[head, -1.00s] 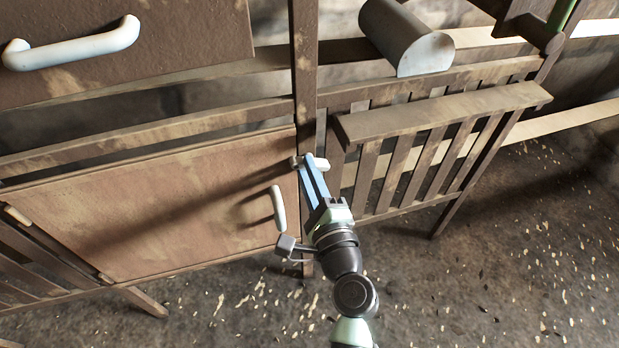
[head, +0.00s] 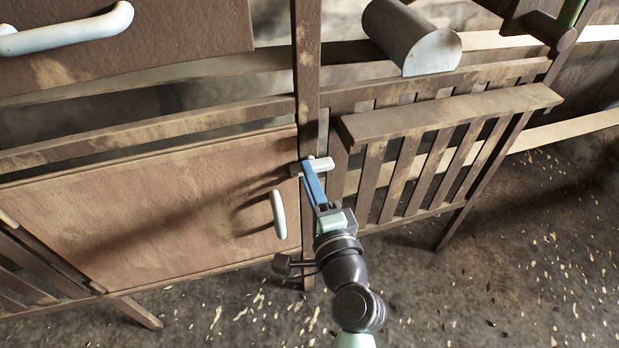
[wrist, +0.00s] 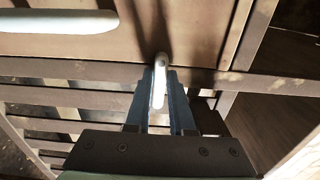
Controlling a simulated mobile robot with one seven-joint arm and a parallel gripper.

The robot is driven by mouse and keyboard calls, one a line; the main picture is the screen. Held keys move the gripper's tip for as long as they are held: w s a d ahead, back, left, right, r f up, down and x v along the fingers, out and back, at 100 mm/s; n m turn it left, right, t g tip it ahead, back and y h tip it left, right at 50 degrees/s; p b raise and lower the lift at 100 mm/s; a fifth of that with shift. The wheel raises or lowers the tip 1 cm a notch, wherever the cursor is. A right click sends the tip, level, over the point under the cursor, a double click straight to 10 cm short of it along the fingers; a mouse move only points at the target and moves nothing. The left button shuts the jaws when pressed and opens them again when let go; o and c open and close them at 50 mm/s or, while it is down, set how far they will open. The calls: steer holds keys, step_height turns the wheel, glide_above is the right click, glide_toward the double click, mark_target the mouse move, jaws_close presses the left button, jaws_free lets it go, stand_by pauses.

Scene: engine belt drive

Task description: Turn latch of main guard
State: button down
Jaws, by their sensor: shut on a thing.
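The main guard appears to be the brown panel (head: 140,215) at the lower left, closed in its frame, with a white handle (head: 278,214). Its latch (head: 325,163) is a small white bar at the panel's upper right corner, lying roughly level across the post in the head view. My gripper (head: 309,172) has its blue fingers shut on the latch. In the wrist view the latch (wrist: 158,88) sits between my two fingers (wrist: 160,100), with its far end against the panel's edge. The fingers partly cover the latch's middle.
The brown post (head: 306,80) rises behind my gripper. A slatted wooden rack (head: 440,115) stands close on the right, below a grey half-round cover (head: 430,52). Another panel with a white handle (head: 70,35) is at the upper left. The floor at lower right is open.

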steer(key=c, duration=0.8)
jaws_free()
steer(key=p+v, duration=0.1)
steer(key=v, duration=1.2)
steer(key=shift+r, duration=0.1)
